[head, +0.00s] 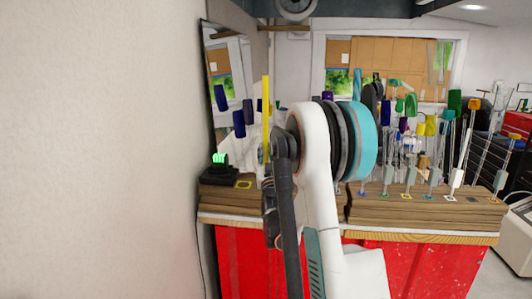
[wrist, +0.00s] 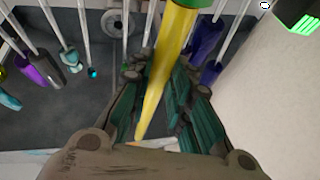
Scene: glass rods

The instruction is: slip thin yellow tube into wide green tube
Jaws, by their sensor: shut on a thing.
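The thin yellow tube (head: 265,105) stands nearly upright at the left of my arm in the head view. My gripper (wrist: 165,85) is shut on it; in the wrist view the yellow tube (wrist: 172,62) runs between the dark teal-padded fingers. A green edge (wrist: 188,3) shows at the tube's upper end, cut off by the frame; I cannot tell whether it is the wide green tube. Green pieces (head: 455,101) also stand on the rods at the right. My arm hides the middle of the table and most of the gripper in the head view.
A wooden-topped table (head: 425,205) with a red front carries several glass rods with coloured pieces at the right. A black block with glowing green marks (head: 220,161) and a yellow square (head: 244,184) lie at the left, near a mirror (head: 222,80) and the wall.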

